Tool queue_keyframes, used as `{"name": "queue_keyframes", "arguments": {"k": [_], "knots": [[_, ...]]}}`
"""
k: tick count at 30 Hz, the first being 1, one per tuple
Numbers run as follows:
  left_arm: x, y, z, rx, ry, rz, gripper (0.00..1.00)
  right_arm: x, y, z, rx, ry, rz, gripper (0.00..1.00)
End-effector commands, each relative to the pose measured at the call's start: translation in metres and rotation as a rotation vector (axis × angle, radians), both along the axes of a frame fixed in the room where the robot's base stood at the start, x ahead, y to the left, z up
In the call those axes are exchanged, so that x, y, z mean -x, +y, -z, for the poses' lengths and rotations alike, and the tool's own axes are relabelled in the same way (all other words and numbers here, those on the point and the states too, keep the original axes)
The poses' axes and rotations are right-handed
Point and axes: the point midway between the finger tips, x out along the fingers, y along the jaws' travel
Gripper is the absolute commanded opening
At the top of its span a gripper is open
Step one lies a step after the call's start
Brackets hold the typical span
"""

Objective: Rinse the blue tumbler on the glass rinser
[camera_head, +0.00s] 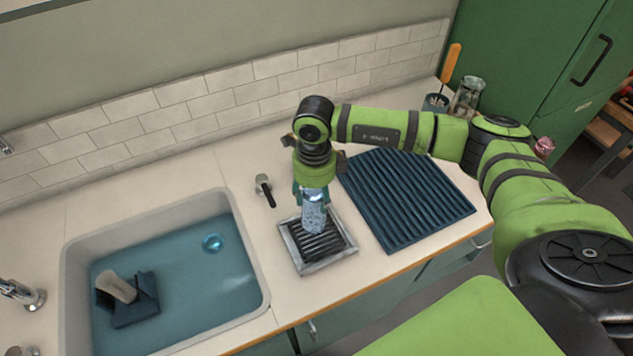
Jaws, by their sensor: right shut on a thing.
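The blue tumbler (314,218) is a light blue, see-through cup. My right gripper (311,192) is shut on it from above and hides its upper part. The tumbler is over the back part of the glass rinser (335,264), a square metal tray with dark slats set on the counter. I cannot tell whether the tumbler touches the slats or is just above them. My left gripper is not in view.
A sink (255,262) with blue water, holding a dark cloth and a pale object, lies left of the rinser. A ribbed dark mat (408,198) lies right. A glass jar (467,98) stands at the back right.

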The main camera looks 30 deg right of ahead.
Motion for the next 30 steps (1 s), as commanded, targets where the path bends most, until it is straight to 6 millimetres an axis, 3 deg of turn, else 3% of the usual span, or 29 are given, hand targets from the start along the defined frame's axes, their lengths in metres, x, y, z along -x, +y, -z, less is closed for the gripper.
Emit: {"name": "queue_keyframes", "arguments": {"k": [3, 9, 17, 30], "knots": [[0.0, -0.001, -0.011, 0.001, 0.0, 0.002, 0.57, -0.002, -0.004, -0.002, 0.006, -0.001, 0.15, 0.19], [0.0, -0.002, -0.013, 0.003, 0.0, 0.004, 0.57, -0.004, -0.007, 0.002, 0.011, 0.0, 0.259, 0.19], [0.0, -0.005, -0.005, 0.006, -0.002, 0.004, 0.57, -0.004, -0.008, 0.014, 0.011, 0.0, 0.264, 0.19], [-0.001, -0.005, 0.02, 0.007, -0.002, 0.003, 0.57, -0.004, -0.008, 0.055, 0.011, -0.002, 0.262, 0.19]]}}
